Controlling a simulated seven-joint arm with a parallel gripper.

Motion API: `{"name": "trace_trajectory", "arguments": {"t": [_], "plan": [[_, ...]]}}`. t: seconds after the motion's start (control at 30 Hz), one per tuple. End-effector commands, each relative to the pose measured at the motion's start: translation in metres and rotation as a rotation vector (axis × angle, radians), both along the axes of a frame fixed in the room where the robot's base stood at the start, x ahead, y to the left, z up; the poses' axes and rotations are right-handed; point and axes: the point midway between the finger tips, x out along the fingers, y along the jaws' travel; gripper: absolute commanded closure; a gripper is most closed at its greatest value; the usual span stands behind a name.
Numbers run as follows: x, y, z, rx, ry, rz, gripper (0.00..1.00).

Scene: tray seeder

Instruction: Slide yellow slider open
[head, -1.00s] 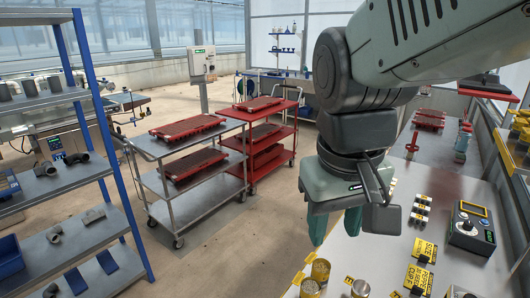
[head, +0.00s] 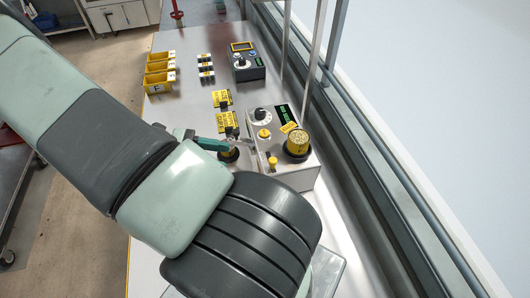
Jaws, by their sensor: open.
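The metal control box (head: 308,172) stands on the bench in the middle of the head view. A small yellow knob (head: 272,162) stands up at its front, beside a slot-like strip; it looks like the slider, though I cannot tell its position along its travel. My gripper (head: 222,146) is to the left of this knob, apart from it, with a teal finger pointing right toward the box. My gripper is open with nothing seen in it. My arm hides most of the gripper and the bench below.
A yellow cup of grain (head: 298,142) and a yellow dial (head: 264,133) sit on the box. Yellow label signs (head: 228,120) stand just behind the gripper. Yellow bins (head: 160,68) and another control unit (head: 246,66) are farther back. A window frame and posts run along the right.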

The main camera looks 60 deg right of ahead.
Motion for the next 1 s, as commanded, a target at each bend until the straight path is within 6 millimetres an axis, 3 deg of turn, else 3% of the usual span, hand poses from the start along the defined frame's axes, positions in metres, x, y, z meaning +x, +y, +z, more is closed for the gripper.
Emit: {"name": "trace_trajectory", "arguments": {"t": [0.1, 0.23, 0.43, 0.8, 1.0], "plan": [[-0.012, -0.012, -0.016, -0.024, 0.116, 0.024, 0.54], [-0.017, -0.018, -0.023, -0.034, 0.169, 0.038, 0.54], [-0.034, -0.028, -0.024, -0.036, 0.179, 0.037, 0.54], [-0.093, -0.061, -0.024, -0.036, 0.177, 0.037, 0.54], [-0.108, -0.071, -0.024, -0.036, 0.174, 0.039, 0.54]]}}
